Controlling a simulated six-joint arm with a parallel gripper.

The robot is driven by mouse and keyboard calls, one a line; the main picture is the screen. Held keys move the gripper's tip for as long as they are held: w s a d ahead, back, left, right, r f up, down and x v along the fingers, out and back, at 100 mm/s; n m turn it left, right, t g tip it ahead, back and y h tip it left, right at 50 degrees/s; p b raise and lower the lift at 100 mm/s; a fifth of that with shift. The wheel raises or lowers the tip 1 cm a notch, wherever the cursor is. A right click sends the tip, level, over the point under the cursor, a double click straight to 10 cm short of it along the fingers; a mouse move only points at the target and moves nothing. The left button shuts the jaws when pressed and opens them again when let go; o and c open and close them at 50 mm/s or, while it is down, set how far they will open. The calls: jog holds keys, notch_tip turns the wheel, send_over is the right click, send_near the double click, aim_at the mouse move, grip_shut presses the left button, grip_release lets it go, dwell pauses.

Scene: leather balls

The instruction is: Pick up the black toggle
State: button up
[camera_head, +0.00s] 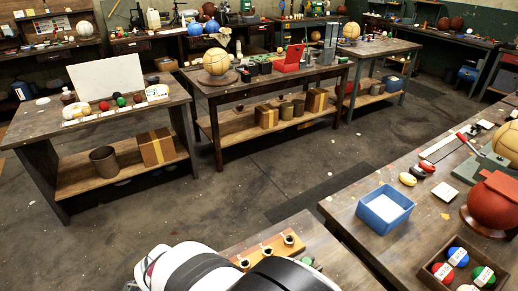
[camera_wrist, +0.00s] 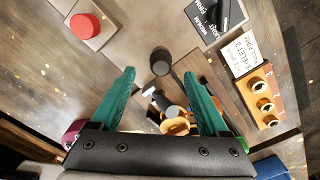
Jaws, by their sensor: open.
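A black lever-like toggle (camera_wrist: 228,12) sits on a black plate with white lettering, including MEDIUM, LIGHT and FIRM, at the top right of the wrist view. I cannot tell whether it is loose or fixed. My gripper (camera_wrist: 160,73) has two teal fingers spread wide apart, with nothing held between them. The toggle is beyond the right fingertip and apart from it. A black round-headed tool (camera_wrist: 160,60) shows between the fingertips, some way below them. I cannot make out the toggle in the head view.
A wooden block with holes (camera_wrist: 263,100) and an eyelet label (camera_wrist: 247,55) lie to the right. A red button (camera_wrist: 86,25) is at upper left. A blue tray (camera_head: 385,208) and a ball box (camera_head: 432,272) stand on the right bench in the head view.

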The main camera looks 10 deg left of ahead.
notch_tip(320, 180, down, 6)
jog(key=shift+d, duration=0.1)
jog(key=shift+w, duration=0.1)
grip_shut()
dwell(0.4)
notch_tip(320, 180, up, 10)
jog(key=shift+f, duration=1.25)
